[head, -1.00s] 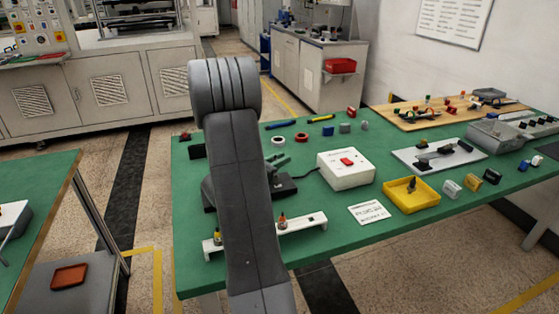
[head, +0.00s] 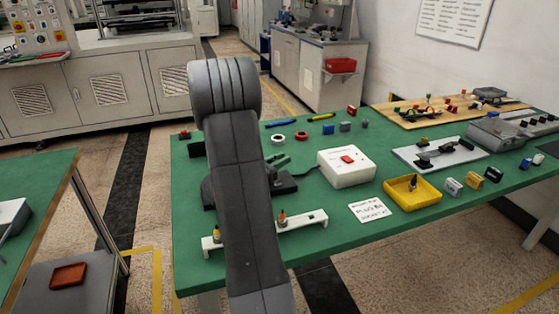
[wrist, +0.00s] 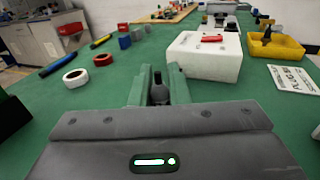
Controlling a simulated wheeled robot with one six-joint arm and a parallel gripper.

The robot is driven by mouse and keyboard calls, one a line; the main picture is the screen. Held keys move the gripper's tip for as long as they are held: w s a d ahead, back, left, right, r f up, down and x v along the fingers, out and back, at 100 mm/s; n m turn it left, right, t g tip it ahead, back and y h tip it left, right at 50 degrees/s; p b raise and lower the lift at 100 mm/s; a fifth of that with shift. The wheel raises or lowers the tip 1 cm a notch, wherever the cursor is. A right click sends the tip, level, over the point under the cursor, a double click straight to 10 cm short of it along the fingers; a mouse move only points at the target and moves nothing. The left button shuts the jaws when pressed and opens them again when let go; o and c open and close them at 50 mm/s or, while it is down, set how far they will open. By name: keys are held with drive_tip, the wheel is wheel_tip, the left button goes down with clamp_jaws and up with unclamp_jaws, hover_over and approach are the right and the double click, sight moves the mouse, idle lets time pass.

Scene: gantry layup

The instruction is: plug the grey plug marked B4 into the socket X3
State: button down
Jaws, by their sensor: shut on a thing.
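My gripper (wrist: 160,90) shows in the wrist view with its two greenish fingers close together on a small dark grey piece (wrist: 158,94). No marking on this piece is legible, so I cannot tell whether it is the B4 plug. In the head view my arm hides most of the gripper; part of its green fingers shows over the green table, left of the white box. A white card (head: 370,212) has lettering that seems to include PLUG B4. I cannot make out any label X3.
A white box with a red switch (head: 346,171) stands right of my gripper. A white rail (head: 306,222) lies near the front edge. Tape rings (head: 278,140) lie at the back.

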drive_tip(key=shift+f+b, duration=0.6)
drive_tip(key=shift+f, duration=0.2)
drive_tip(key=c, duration=1.3)
unclamp_jaws()
drive_tip(key=shift+r, duration=0.1)
wheel_tip(320, 180, up, 10)
drive_tip(key=p, duration=0.1)
wheel_tip(320, 180, down, 10)
drive_tip(key=shift+f+b, duration=0.1)
drive_tip(key=shift+b, duration=0.4)
drive_tip(key=shift+r+p, duration=0.5)
drive_tip(key=shift+r, duration=0.1)
